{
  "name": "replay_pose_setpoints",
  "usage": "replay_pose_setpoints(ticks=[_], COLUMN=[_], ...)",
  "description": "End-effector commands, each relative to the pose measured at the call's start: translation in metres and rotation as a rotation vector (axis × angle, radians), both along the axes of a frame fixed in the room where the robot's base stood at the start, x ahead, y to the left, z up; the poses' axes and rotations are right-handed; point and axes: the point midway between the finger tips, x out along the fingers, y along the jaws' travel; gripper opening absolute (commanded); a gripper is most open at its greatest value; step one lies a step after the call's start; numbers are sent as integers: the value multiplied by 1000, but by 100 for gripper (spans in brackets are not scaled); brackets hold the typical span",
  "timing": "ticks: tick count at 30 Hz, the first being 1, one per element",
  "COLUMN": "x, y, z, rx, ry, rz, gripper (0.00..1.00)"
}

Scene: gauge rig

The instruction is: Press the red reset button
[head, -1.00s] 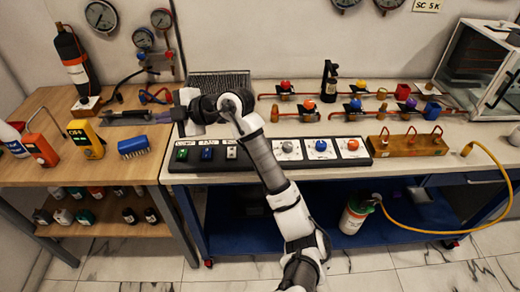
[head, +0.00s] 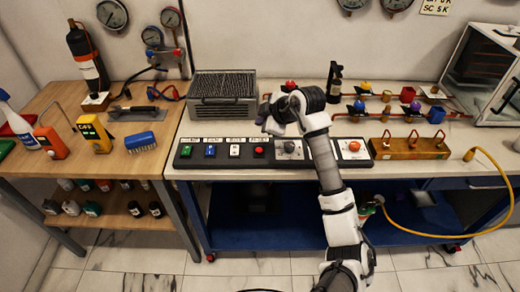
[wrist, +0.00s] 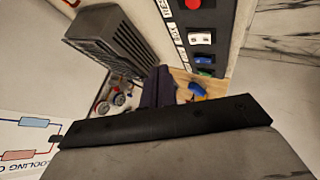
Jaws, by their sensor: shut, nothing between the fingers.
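The red reset button (head: 258,152) sits on the black control panel (head: 222,164), right of green, blue and white switches. It also shows at the top edge of the wrist view (wrist: 194,4), beside the white, blue and green switches. My gripper (head: 266,118) is above the panel, slightly behind and right of the red button, and apart from it. Its dark fingers (wrist: 158,88) are shut and empty in the wrist view. In the head view the fingertips are hard to make out against my wrist.
A grey ribbed heater-like box (head: 223,97) stands behind the panel. Red pipes with colored valves (head: 364,87) run to the right. My arm covers part of the panel's knob section; an orange knob (head: 354,146) shows beside it. The left wooden table holds tools.

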Motion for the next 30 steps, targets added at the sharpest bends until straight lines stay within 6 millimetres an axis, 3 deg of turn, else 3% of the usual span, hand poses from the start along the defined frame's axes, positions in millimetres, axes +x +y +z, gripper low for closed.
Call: replay_pose_setpoints(ticks=[8,22,30], x=[0,0,0], y=[0,0,0], z=[-8,-69,-88], rx=[1,1,1], ry=[-1,-2,-1], rz=[2,1,2], gripper=[0,0,0])
